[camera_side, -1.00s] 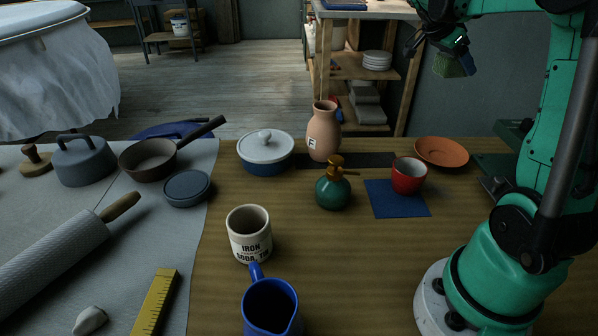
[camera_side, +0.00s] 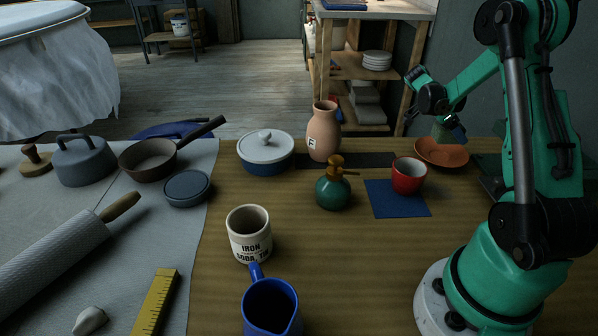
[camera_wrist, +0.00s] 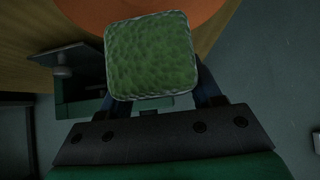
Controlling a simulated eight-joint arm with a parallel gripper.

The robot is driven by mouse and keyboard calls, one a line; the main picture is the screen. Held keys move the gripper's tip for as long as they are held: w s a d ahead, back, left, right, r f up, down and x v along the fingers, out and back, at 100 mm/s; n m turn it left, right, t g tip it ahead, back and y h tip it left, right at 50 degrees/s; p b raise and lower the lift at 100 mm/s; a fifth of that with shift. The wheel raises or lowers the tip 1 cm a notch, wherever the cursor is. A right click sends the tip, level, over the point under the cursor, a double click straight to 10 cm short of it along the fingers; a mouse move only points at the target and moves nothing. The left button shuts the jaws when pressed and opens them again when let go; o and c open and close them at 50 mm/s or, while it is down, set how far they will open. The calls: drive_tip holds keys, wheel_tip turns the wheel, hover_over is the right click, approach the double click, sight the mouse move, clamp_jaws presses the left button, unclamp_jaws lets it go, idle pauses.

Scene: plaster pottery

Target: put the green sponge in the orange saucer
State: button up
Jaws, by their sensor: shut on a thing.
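The green sponge (camera_wrist: 152,56) is held in my gripper, large and square in the wrist view, hiding most of the fingers. In the side view the sponge (camera_side: 440,132) is small and dark, partly covered by my gripper (camera_side: 447,130). I cannot tell whether the sponge touches the saucer.
A red cup (camera_side: 408,178) on a blue mat (camera_side: 398,206) stands just left of the saucer. A green spray bottle (camera_side: 333,193) and a pink vase (camera_side: 324,137) stand further left. The table's back edge lies close behind the saucer.

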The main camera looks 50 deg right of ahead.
sight(449, 143)
drive_tip(key=shift+f, duration=1.85)
drive_tip(key=shift+f, duration=0.15)
drive_tip(key=o, duration=1.3)
drive_tip(key=shift+o, duration=0.2)
drive_tip(key=shift+r, duration=0.2)
drive_tip(key=v, duration=1.1)
drive_tip(key=shift+w+a+r, duration=0.2)
drive_tip(key=shift+r, duration=0.05)
drive_tip(key=w+a+r+n+t+y, duration=0.1)
drive_tip(key=a+n+t+y, duration=0.2)
drive_tip(key=a+n, duration=1)
drive_tip(key=w+a+r+n+t+y, duration=0.1)
drive_tip(key=a+r+n+t+y, duration=0.1)
drive_tip(key=a+n+t, duration=0.8)
drive_tip(key=a+n+y, duration=0.1)
drive_tip(key=a+n, duration=0.3)
drive_tip(key=a, duration=0.2)
drive_tip(key=shift+w+a+r+t, duration=0.2)
drive_tip(key=shift+w+r+t, duration=0.05)
drive_tip(key=shift+w+t, duration=0.1)
